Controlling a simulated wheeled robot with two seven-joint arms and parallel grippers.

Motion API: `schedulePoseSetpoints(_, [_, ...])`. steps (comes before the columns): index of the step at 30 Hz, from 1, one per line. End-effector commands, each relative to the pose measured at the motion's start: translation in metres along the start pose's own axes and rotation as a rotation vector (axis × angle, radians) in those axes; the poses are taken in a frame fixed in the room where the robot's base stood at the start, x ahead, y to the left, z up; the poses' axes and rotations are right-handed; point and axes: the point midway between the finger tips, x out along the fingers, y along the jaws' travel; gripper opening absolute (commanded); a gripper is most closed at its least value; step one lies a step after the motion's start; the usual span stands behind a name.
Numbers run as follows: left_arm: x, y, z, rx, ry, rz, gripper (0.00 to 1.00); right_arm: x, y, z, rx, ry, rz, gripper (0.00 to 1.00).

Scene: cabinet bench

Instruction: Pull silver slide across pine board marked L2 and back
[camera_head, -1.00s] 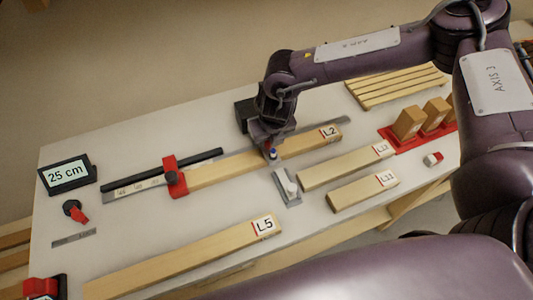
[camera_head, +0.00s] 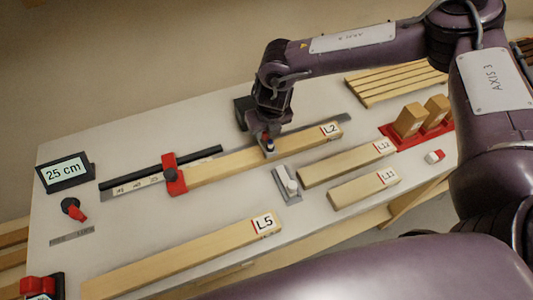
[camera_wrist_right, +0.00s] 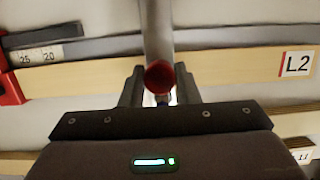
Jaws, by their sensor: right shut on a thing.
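The pine board marked L2 (camera_head: 222,167) lies along the bench with its label at the right end. The board also shows in the right wrist view (camera_wrist_right: 225,76). The silver slide (camera_wrist_right: 158,32) crosses the board there, with a round red end (camera_wrist_right: 159,77) between my fingers. My right gripper (camera_head: 266,140) is shut on the slide's small handle, above the board near its middle. My left gripper is not in view.
A red clamp (camera_head: 174,176) sits across the board's left end beside a ruler and black rail. A display (camera_head: 65,172) reads 25 cm. A silver bracket with a white knob (camera_head: 289,186), other boards (camera_head: 180,257) and a red block rack (camera_head: 420,140) stand nearby.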

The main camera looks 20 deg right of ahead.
Motion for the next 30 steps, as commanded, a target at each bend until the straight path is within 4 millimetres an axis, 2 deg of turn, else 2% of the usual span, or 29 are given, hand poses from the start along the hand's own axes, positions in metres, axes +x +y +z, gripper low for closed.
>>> schedulePoseSetpoints(30, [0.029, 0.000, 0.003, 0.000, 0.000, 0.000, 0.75, 0.014, -0.001, 0.050, 0.000, -0.002, -0.002, 0.16])
